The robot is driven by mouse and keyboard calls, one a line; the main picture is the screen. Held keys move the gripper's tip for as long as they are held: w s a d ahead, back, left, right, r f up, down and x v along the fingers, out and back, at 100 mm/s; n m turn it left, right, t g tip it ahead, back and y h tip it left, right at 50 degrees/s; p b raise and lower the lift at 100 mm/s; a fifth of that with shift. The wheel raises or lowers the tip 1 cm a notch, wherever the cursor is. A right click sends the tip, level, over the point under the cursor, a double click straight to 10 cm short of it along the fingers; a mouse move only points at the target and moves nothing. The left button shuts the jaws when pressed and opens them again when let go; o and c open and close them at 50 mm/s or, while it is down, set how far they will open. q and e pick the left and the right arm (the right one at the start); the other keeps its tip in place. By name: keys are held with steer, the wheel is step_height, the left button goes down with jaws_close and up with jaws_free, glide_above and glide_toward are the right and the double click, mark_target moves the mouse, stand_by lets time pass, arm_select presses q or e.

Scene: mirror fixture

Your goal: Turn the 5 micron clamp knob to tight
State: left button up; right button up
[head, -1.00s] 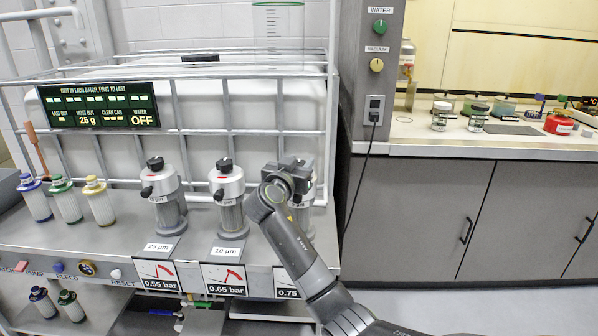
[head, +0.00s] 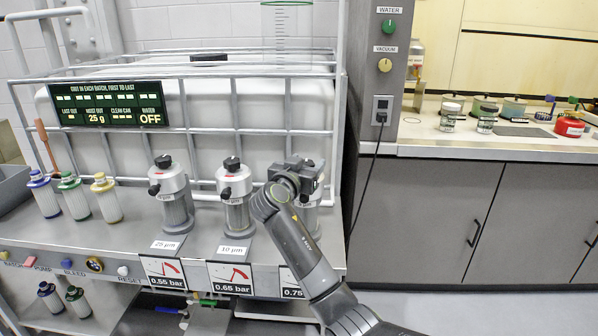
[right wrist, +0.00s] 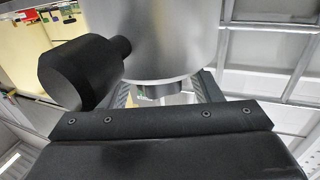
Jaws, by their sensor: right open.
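The third filter housing (head: 313,195), to the right of the 10 µm one, is mostly hidden behind my right gripper (head: 298,174) in the head view. Its own label is covered by my arm. In the right wrist view, a silver metal housing head (right wrist: 160,35) fills the upper middle, with a black side knob (right wrist: 80,72) at its left. My right gripper (right wrist: 165,92) is open there, its fingers below and behind the metal head. The knob is left of the fingers, not between them. Contact is hard to judge. My left gripper is out of view.
The 25 µm housing (head: 171,195) and 10 µm housing (head: 235,200) stand to the left, with black knobs. Three coloured-cap cartridges (head: 75,197) stand further left. A metal cage rail (head: 200,128) and white tank (head: 260,115) are behind.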

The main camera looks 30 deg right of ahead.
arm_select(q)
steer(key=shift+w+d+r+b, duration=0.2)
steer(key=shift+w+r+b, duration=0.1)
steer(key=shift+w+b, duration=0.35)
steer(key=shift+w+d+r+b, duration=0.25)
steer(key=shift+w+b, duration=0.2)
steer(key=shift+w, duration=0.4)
arm_select(e)
steer(key=v, duration=1.7)
steer(key=shift+a, duration=0.1)
